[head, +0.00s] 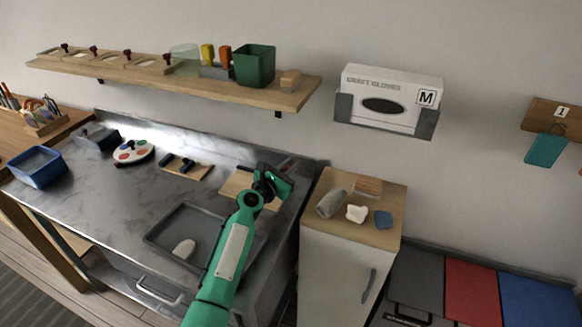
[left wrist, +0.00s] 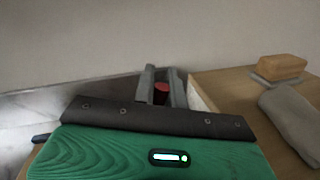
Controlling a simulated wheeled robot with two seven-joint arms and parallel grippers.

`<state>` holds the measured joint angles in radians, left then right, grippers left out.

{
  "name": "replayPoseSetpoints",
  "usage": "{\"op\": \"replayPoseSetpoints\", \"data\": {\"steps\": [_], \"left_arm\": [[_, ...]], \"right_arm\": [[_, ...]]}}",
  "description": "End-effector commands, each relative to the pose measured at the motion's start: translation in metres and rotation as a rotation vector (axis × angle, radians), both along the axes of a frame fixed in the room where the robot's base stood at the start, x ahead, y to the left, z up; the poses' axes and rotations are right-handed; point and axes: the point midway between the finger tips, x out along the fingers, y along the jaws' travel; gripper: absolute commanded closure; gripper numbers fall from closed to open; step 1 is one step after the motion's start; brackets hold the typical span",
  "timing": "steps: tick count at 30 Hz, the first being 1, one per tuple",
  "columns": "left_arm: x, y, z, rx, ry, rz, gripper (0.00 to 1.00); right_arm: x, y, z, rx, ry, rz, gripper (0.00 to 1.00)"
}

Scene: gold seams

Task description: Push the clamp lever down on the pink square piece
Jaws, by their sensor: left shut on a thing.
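My left arm comes in from the bottom of the head view, and its gripper (head: 283,180) is at the right end of the grey counter, near a wooden board (head: 236,184). In the left wrist view the two grey fingers (left wrist: 161,84) are close together around a small dark red knob (left wrist: 161,94), and the gripper is shut on it. Whether this knob belongs to the clamp lever I cannot tell. The pink square piece cannot be made out in either view; the gripper and hand cover that spot. My right gripper is not in view.
A wooden-topped cabinet (head: 345,228) stands right of the counter, with a grey roll (head: 331,203), a white piece (head: 356,214) and a blue piece (head: 383,219). A grey tray (head: 160,236) lies in front. A shelf (head: 130,75) above holds several knobbed pieces and a green bin (head: 254,66).

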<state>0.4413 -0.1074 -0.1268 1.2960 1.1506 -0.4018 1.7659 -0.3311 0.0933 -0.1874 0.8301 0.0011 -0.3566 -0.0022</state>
Motion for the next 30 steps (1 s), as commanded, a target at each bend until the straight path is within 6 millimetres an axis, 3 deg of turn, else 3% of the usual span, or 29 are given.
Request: {"op": "replayPoseSetpoints", "data": {"steps": [11,12,15,25,30], "left_arm": [[0.002,0.006,0.003,-0.009,-0.003,0.012,1.00],[0.003,0.006,0.003,-0.008,-0.003,0.013,0.83],[0.002,0.006,0.004,-0.007,-0.004,0.012,0.67],[-0.001,0.005,0.002,-0.005,-0.001,0.006,0.67],[-0.016,0.014,0.001,-0.003,-0.001,0.008,0.67]], "right_arm": [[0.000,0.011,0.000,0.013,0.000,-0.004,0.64],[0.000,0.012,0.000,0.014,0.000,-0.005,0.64],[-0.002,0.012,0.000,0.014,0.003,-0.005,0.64],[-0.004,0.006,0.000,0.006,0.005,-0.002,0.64],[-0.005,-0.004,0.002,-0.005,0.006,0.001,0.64]]}}
